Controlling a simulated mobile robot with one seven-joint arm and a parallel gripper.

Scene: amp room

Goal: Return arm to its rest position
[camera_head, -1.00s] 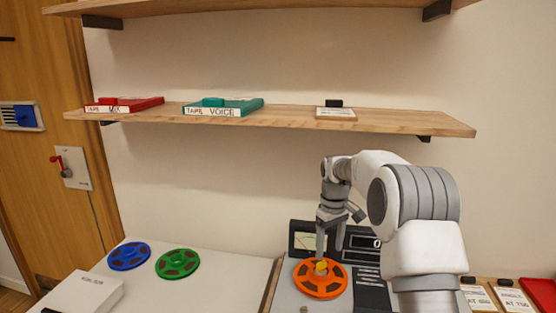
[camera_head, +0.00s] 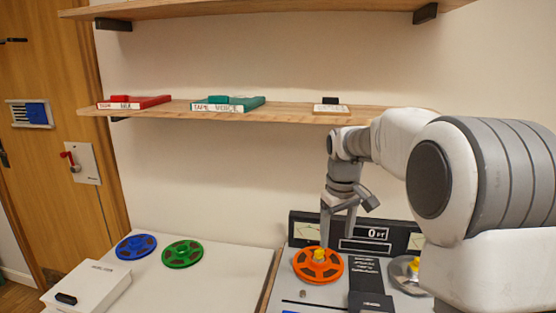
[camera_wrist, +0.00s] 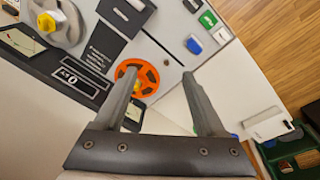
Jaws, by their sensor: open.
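My gripper (camera_head: 338,230) hangs above the tape machine in the head view, fingers pointing down. It is open and empty; in the wrist view my gripper (camera_wrist: 165,85) shows two spread fingers with nothing between them. An orange reel (camera_head: 303,266) with a yellow centre lies on the machine below and slightly left of the fingers. The reel also shows in the wrist view (camera_wrist: 148,76), beyond the left finger and partly hidden by it. My arm reaches in from the right and hides part of the shelf's right end.
A wooden shelf (camera_head: 270,113) holds red and teal tape boxes. A blue reel (camera_head: 136,247) and a green reel (camera_head: 182,254) lie on the white counter (camera_head: 215,285). A white box (camera_head: 92,283) stands at the front left. A grey reel (camera_head: 402,272) is on the machine's right.

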